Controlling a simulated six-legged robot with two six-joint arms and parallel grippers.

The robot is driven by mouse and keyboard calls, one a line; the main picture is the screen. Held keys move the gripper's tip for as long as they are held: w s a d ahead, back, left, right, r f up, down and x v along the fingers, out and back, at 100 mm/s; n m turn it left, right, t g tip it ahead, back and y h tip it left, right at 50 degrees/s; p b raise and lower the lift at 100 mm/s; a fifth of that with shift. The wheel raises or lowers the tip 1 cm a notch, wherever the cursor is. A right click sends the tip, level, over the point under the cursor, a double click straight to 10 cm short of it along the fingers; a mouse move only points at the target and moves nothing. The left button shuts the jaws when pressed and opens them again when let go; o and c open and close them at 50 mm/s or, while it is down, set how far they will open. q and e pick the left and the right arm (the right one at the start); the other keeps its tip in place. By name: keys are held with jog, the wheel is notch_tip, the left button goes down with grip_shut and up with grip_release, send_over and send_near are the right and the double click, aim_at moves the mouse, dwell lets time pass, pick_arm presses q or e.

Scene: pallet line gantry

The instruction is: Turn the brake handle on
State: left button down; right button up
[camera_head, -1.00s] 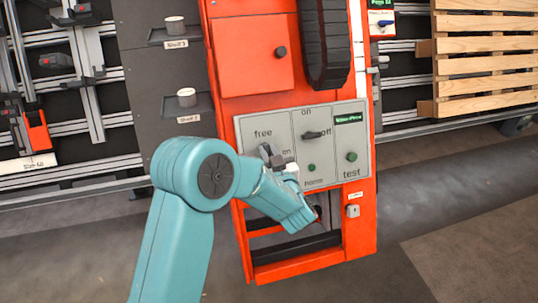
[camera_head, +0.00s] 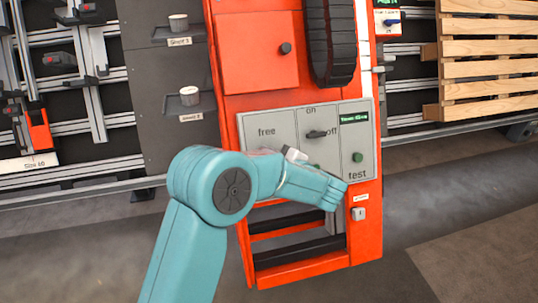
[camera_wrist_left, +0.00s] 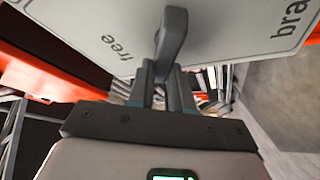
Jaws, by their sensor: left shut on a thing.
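The brake handle (camera_wrist_left: 172,38) is a dark grey lever on the pale panel in the left wrist view. It stands between the label "free" and a cut-off label starting "bra". My left gripper (camera_wrist_left: 163,82) is shut on its lower part. In the head view my left arm covers the handle and my fingertips. The panel (camera_head: 292,124) is grey on an orange cabinet, with "free" still readable left of my wrist. My right gripper is not in view.
A dark on/off switch (camera_head: 318,134) and a green test button (camera_head: 358,157) are on the same panel. A black cable chain (camera_head: 330,45) hangs above it. Shelves with small cups (camera_head: 189,96) stand left, and a wooden pallet (camera_head: 487,58) is at the upper right.

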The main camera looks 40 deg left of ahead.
pick_arm(q)
jog(key=shift+s+d+f+n+g+h+p, duration=0.15)
jog(key=shift+n+g+h+p, duration=0.25)
jog(key=shift+n, duration=0.75)
jog(key=shift+a+f+n+g+h+p, duration=0.15)
jog(key=shift+n+g+h, duration=0.3)
jog(key=shift+n, duration=0.75)
jog(key=shift+s+d+f+n+g+h+p, duration=0.1)
jog(key=shift+n+g+h+p, duration=0.3)
jog(key=shift+n, duration=0.75)
jog(key=c, duration=1)
grip_release()
jog(key=shift+c, duration=0.2)
jog(key=p+v, duration=0.4)
jog(key=v, duration=1.2)
jog(key=shift+d, duration=0.1)
